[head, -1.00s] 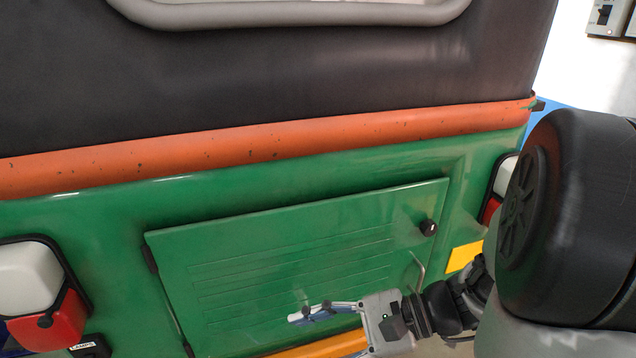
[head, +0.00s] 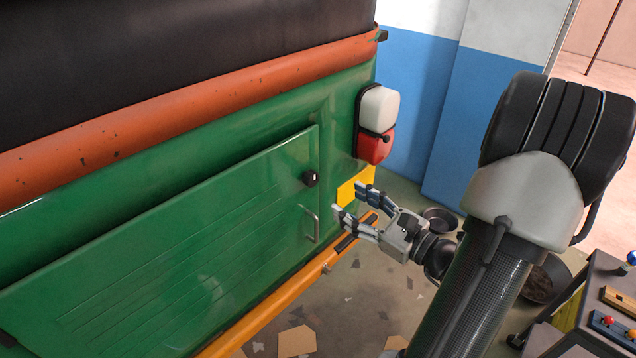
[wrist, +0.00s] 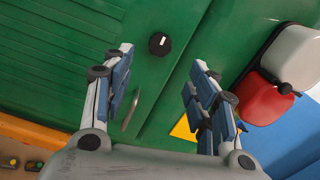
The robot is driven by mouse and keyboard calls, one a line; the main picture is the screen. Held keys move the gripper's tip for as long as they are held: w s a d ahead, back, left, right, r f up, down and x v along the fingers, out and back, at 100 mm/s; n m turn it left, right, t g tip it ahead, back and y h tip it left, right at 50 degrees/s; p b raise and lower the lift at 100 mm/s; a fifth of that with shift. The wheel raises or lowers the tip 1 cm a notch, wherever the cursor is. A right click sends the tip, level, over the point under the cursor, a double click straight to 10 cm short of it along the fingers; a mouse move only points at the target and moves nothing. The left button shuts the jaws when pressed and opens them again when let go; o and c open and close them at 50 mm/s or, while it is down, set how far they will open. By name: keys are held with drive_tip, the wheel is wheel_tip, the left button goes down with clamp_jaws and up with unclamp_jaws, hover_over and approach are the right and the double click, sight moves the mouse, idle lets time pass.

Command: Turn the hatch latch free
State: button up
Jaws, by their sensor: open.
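The green hatch (head: 200,245) is closed flat in the rickshaw's green rear panel. Its latch is a round black knob (head: 310,178) near the hatch's upper right corner, and it also shows in the wrist view (wrist: 160,44) with a white mark on it. A thin metal handle (head: 312,224) sits below the knob, and in the wrist view the handle (wrist: 131,111) lies between my fingers. My gripper (head: 352,207) is open and empty, to the right of and below the knob, apart from it. In the wrist view my gripper (wrist: 160,75) has its fingers spread either side of the knob's line.
A red and white tail lamp (head: 376,125) and a yellow plate (head: 352,187) are right of the hatch. An orange bumper (head: 270,305) runs below. Dark pans (head: 440,219) lie on the floor, and a cart with tools (head: 600,300) stands at lower right.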

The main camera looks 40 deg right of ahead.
sight(314, 180)
drive_tip(key=w, duration=1.1)
drive_tip(key=shift+a+b, duration=0.4)
drive_tip(key=shift+c, duration=0.5)
drive_tip(key=c, duration=1)
